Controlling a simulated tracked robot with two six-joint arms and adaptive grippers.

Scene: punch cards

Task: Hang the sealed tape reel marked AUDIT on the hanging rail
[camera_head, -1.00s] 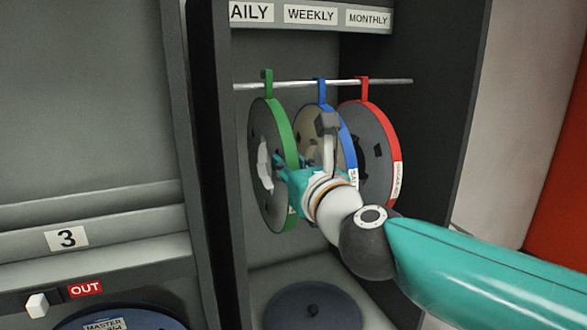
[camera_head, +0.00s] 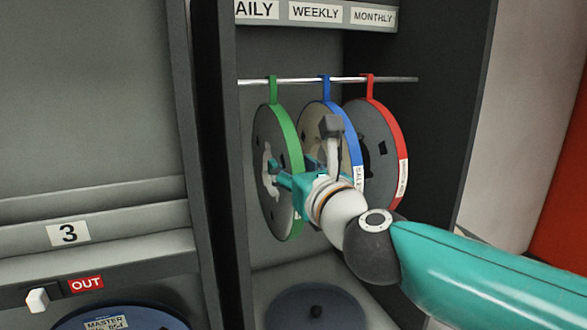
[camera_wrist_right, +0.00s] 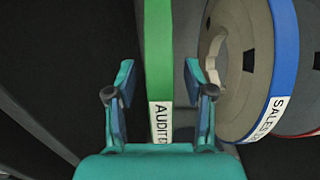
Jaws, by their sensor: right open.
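The tape reel marked AUDIT (camera_head: 289,135) has a green rim and hangs by its green hook from the hanging rail (camera_head: 396,79), at the left end of a row. Its AUDIT label faces the camera in the right wrist view, on the green rim (camera_wrist_right: 159,50). My right gripper (camera_head: 299,172) is open, with one finger on each side of the green rim. In the right wrist view its fingertips (camera_wrist_right: 158,78) stand apart, with the rim between them. My left gripper is not in view.
A blue-rimmed reel (camera_head: 353,146) marked SALES and a red-rimmed reel (camera_head: 395,135) hang close to the right. Signs (camera_head: 315,12) for daily, weekly and monthly sit above. A dark reel (camera_head: 290,305) lies on the cabinet floor. The dark side wall (camera_head: 455,110) bounds the right.

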